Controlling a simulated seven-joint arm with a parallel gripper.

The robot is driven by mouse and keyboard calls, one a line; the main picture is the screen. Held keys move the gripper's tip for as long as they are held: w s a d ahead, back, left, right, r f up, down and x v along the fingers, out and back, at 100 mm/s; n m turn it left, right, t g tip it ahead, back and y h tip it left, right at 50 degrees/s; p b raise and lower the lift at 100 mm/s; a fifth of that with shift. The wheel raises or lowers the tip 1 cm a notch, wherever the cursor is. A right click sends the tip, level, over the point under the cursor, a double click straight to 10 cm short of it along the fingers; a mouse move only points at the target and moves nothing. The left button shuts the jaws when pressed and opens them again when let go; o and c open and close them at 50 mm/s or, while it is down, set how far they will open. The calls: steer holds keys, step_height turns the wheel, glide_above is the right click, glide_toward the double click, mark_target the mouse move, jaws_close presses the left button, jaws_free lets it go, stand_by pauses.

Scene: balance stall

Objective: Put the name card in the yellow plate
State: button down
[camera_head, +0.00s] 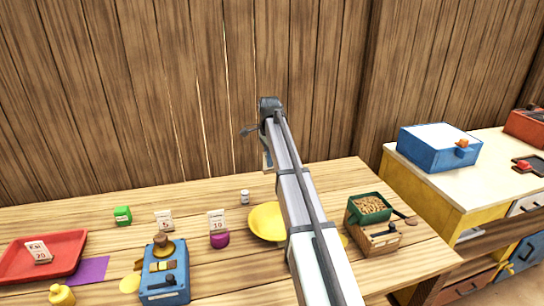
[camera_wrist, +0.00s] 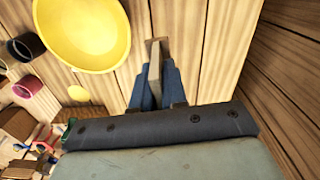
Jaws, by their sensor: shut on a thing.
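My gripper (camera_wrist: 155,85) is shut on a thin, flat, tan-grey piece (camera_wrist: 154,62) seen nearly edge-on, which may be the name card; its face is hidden. In the head view my gripper (camera_head: 267,158) is raised above the back of the table, and what it holds is hard to make out. The yellow plate (camera_head: 262,221) lies on the table, partly hidden behind my arm. In the wrist view the yellow plate (camera_wrist: 85,30) is left of my fingers and apart from the held piece, with its visible inside empty.
Small cards (camera_head: 164,221) (camera_head: 217,222) stand left of the plate, and another lies on the red tray (camera_head: 70,262). A purple pot (camera_head: 220,240), a blue box (camera_head: 165,284) and a small white jar (camera_head: 245,197) are nearby. A wooden box (camera_head: 373,238) with a green bin (camera_head: 369,208) stands right.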

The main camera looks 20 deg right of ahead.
steer(key=s+a, duration=0.2)
steer(key=s, duration=1.2)
steer(key=m, duration=0.1)
glide_above(275, 226)
steer(key=shift+f, duration=6)
steer(key=c, duration=1.1)
jaws_free()
step_height(275, 226, up, 7)
